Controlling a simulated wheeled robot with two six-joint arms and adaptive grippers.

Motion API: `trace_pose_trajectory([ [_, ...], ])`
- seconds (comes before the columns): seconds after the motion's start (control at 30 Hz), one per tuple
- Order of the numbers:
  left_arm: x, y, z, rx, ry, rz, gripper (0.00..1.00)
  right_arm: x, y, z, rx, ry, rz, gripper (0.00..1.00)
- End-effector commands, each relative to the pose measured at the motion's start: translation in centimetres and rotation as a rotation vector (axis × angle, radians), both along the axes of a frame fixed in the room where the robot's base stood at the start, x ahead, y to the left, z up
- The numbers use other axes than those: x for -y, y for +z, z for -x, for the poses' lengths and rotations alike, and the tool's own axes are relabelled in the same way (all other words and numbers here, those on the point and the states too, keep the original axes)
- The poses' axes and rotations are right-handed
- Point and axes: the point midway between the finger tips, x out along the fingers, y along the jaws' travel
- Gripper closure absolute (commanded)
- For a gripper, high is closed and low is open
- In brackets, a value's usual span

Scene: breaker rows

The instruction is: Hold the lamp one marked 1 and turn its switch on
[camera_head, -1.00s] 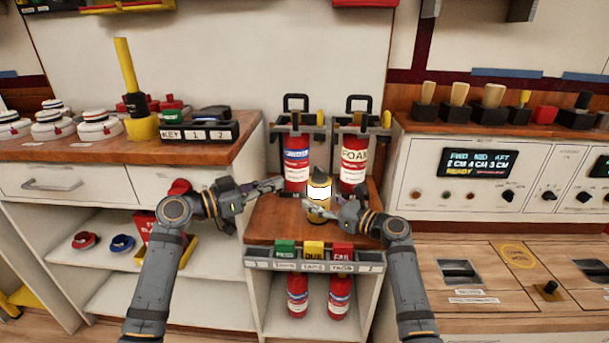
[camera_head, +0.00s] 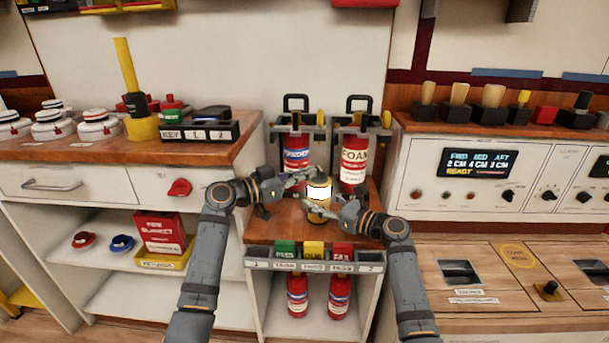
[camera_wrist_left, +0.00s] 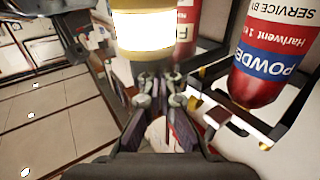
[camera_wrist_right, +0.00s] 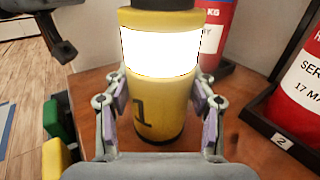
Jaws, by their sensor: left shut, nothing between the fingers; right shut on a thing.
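Lamp one (camera_head: 319,192) is a yellow cylinder with a bright white band, standing upright on the wooden shelf top. A black 1 shows on its yellow body in the right wrist view (camera_wrist_right: 165,110). My right gripper (camera_head: 308,205) is shut on the lamp's lower body, a finger on each side (camera_wrist_right: 158,98). My left gripper (camera_head: 314,174) is shut and empty at the lamp's top. In the left wrist view its closed fingertips (camera_wrist_left: 157,82) lie in front of the lamp (camera_wrist_left: 143,32); I cannot tell whether they touch it. The switch is not clearly visible.
A powder extinguisher (camera_head: 296,152) and a foam extinguisher (camera_head: 354,160) stand in holders just behind the lamp. A tag rack (camera_head: 262,264) runs along the shelf's front edge. The left counter (camera_head: 232,140) and the right control console (camera_head: 420,170) flank the shelf.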

Motion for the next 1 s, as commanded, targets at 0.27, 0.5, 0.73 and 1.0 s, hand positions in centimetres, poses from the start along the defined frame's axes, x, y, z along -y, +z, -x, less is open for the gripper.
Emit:
trace_pose_trajectory([
  [0.27, 0.4, 0.0, -1.0, -0.001, 0.0, 0.001, 1.0, -0.1, 0.0, 0.1, 0.002, 0.005, 0.0, 0.97],
  [0.5, 0.2, -0.1, -0.4, -0.002, 0.001, 0.001, 1.0, -0.2, 0.1, 0.2, 0.004, 0.008, 0.0, 0.97],
  [0.73, -3.3, -0.1, 2.4, -0.001, 0.003, -0.004, 1.0, -0.1, 0.0, 0.1, 0.001, 0.004, 0.0, 0.97],
  [1.0, -8.4, -0.2, 6.0, -0.001, 0.003, -0.007, 1.0, 0.0, 0.1, 0.0, 0.001, 0.001, 0.0, 0.97],
])
